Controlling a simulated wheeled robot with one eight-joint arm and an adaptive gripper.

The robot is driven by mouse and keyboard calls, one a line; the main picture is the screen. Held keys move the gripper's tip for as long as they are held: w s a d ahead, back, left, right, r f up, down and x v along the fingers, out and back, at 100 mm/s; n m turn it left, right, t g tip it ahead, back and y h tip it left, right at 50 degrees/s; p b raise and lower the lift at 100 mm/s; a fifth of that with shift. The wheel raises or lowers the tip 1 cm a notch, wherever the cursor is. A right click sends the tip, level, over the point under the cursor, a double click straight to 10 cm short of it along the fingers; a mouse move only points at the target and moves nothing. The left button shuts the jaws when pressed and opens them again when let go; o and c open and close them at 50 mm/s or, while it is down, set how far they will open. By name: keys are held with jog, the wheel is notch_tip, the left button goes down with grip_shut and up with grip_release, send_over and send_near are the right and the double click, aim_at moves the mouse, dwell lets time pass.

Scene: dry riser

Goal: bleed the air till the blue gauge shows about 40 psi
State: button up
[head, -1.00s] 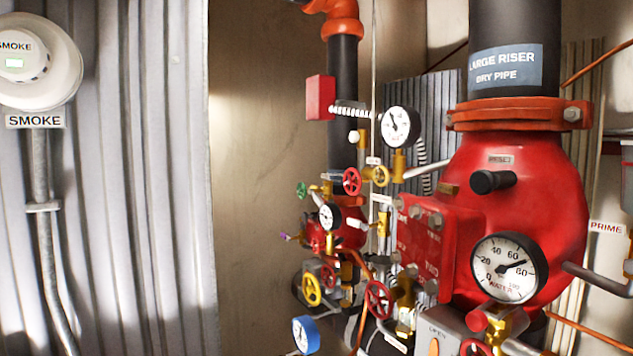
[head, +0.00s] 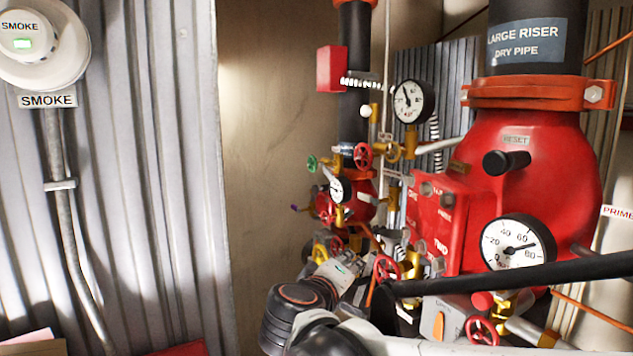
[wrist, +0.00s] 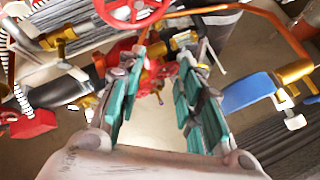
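The blue gauge shows in the wrist view as a blue body (wrist: 248,92) to the right of my fingers, seen from the side, so its dial and needle cannot be read. In the head view it is hidden behind my arm. My gripper (wrist: 170,55) is open and empty, its teal-padded fingers apart. A red handwheel (wrist: 132,10) is beyond the fingertips at the top, and a smaller red wheel (wrist: 155,75) shows farther off between the fingers. In the head view my gripper (head: 343,268) is left of a red handwheel (head: 385,270) on the lower trim.
The large red valve body (head: 545,165) carries a white water gauge (head: 517,243). A white gauge (head: 412,101) sits higher up. Brass valves and copper pipes crowd the lower middle. The corrugated wall (head: 160,170) and smoke detector (head: 40,45) are on the left.

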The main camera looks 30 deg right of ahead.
jog(key=w+a+r+n+t+h, duration=0.1)
jog(key=w+r+t+h, duration=0.1)
jog(key=w+r+h, duration=0.3)
jog(key=n+t, duration=0.1)
jog(key=t, duration=0.2)
send_near(328, 176)
jog(key=shift+n+y, duration=0.3)
jog(key=shift+y, duration=0.1)
jog(key=p+x, duration=0.1)
jog(key=x, duration=0.5)
jog(key=p+x, duration=0.1)
jog(key=x, duration=0.2)
jog(key=shift+s+r+p, duration=0.1)
jog(key=shift+r+p, duration=0.2)
jog(key=shift+r, duration=0.05)
grip_shut()
